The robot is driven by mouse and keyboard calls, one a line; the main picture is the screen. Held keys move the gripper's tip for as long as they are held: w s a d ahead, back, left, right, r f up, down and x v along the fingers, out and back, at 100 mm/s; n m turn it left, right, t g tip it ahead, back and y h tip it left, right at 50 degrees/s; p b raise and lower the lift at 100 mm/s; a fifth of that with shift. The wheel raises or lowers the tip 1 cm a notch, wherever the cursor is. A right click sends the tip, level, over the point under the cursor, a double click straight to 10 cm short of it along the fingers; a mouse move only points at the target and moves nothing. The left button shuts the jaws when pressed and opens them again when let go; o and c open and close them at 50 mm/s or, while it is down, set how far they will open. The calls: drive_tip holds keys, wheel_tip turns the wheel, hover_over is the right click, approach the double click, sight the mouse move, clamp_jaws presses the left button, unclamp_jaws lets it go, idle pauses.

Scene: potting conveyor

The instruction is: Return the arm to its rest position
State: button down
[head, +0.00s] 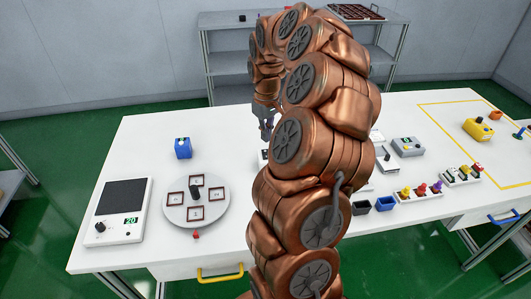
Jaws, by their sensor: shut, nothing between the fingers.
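My copper-coloured arm rises through the middle of the head view and bends over at the top. My gripper (267,128) hangs at the end of the arm, just left of the large arm links, above the white table (240,240). It is shut with nothing in it. My arm hides the middle of the table and whatever stands behind it.
On the left are a scale-like device (122,207), a round turntable (222,212) with square frames and a blue box (183,148). On the right are a grey device (407,147), small bins (384,204) and a yellow box (478,129). A shelf (222,60) stands behind.

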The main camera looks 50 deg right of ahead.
idle(0.4)
drive_tip(key=s+a+r+n, duration=0.1)
drive_tip(key=s+a+r, duration=0.15)
drive_tip(key=a, duration=0.75)
drive_tip(key=s+a+r+n, duration=0.1)
drive_tip(key=s+a+r, duration=0.15)
drive_tip(key=a, duration=0.85)
drive_tip(key=s+a+f+g, duration=0.1)
drive_tip(key=s+a, duration=0.4)
drive_tip(key=s, duration=0.4)
drive_tip(key=s+a+f, duration=0.1)
drive_tip(key=s+a, duration=0.5)
drive_tip(key=s, duration=0.3)
drive_tip(key=shift+s+a+m+g, duration=0.3)
drive_tip(key=shift+s+g, duration=0.1)
